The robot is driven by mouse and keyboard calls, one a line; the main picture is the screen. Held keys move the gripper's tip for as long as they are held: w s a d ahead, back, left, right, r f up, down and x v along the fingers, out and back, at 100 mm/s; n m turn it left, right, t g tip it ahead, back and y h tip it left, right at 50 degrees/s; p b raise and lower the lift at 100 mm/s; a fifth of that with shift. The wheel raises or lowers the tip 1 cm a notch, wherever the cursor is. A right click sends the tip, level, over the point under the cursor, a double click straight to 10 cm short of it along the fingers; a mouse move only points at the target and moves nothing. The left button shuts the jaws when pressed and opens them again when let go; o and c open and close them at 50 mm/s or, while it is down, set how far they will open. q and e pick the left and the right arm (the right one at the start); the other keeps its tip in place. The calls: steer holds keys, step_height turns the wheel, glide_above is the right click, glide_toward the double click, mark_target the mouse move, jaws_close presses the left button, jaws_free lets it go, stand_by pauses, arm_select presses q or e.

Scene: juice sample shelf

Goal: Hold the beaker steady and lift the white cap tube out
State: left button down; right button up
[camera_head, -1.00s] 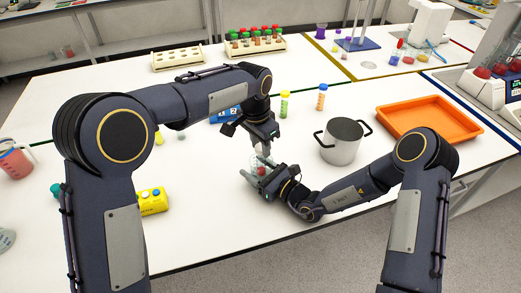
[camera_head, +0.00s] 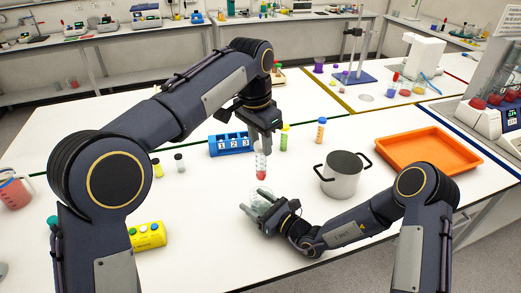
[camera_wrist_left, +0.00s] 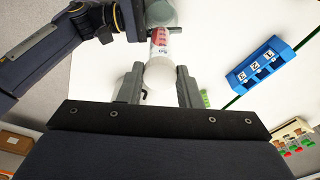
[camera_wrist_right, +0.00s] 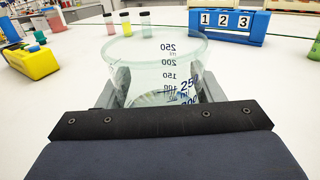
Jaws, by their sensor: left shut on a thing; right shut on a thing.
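The white cap tube (camera_head: 261,166), clear with graduations and red contents at the bottom, hangs upright from my left gripper (camera_head: 262,146). The left gripper is shut on its white cap (camera_wrist_left: 158,76). In the head view the tube's lower end appears just above the beaker (camera_head: 260,206). My right gripper (camera_head: 268,217) is shut around the sides of the clear graduated beaker, which stands upright on the white table. In the right wrist view the beaker (camera_wrist_right: 150,65) shows no tube inside, and the right gripper's fingers (camera_wrist_right: 155,92) are on either side of it.
A steel pot (camera_head: 342,177) and an orange tray (camera_head: 437,150) stand to the right. A yellow box (camera_head: 148,236) lies left.

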arm_select(q)
steer(key=shift+r, duration=0.9)
arm_select(e)
steer(key=o, duration=1.2)
steer(key=shift+d, duration=0.1)
